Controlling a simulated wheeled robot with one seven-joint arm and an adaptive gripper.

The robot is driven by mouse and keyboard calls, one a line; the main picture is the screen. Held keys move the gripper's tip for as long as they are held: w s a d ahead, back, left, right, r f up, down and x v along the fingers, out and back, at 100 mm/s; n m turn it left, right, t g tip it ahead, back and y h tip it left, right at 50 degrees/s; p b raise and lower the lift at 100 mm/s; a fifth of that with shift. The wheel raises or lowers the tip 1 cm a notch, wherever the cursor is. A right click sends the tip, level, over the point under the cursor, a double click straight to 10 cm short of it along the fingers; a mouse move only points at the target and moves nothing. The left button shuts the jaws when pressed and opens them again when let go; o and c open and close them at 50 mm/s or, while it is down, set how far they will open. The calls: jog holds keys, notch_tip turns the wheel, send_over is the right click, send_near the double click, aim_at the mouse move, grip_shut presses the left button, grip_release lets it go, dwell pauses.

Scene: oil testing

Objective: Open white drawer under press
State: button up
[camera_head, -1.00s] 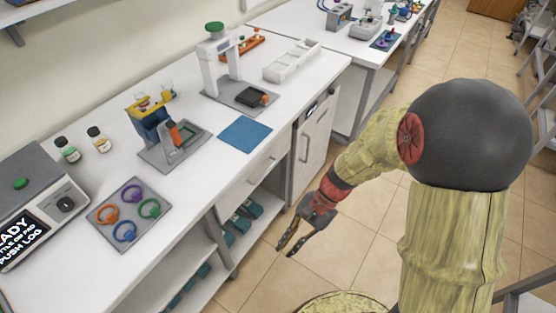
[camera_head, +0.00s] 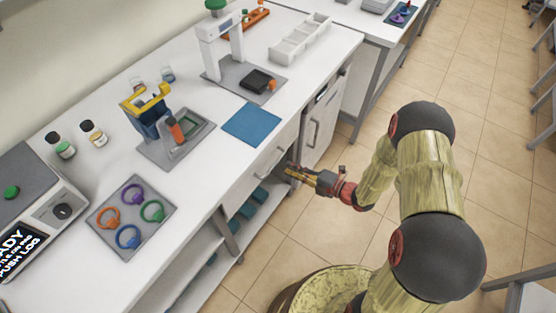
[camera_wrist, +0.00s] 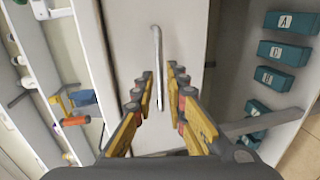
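The white drawer (camera_head: 250,183) is in the bench front below the blue mat and looks shut. Its bar handle (camera_head: 270,162) is on the front face. My gripper (camera_head: 289,172) is just in front of the drawer, near the handle's right end. In the wrist view the handle (camera_wrist: 156,50) runs upright in the picture, and the open fingers of my gripper (camera_wrist: 160,84) lie on either side of its line. Whether they touch it I cannot tell. The white press (camera_head: 206,45) with a green knob stands on the bench above.
A cabinet door (camera_head: 318,125) with its own handle is right of the drawer. Open shelves with teal lettered boxes (camera_wrist: 270,78) are below. A blue mat (camera_head: 251,124) and a ring tray (camera_head: 105,237) lie on the bench. The floor in front is clear.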

aim_at(277, 161)
jog(key=b+x, duration=0.2)
jog(key=x, duration=0.5)
jog(key=shift+a, duration=0.15)
grip_shut()
dwell(0.7)
jog(key=f+p+v, duration=0.3)
jog(key=p+v, duration=0.1)
jog(key=v, duration=1)
jog(key=d+f+p+v, duration=0.1)
jog(key=f+p+v, duration=0.2)
jog(key=v, duration=1.2)
jog(key=shift+s+d+p, duration=0.2)
jog(key=shift+s+p, duration=0.2)
jog(key=shift+s, duration=0.05)
grip_release()
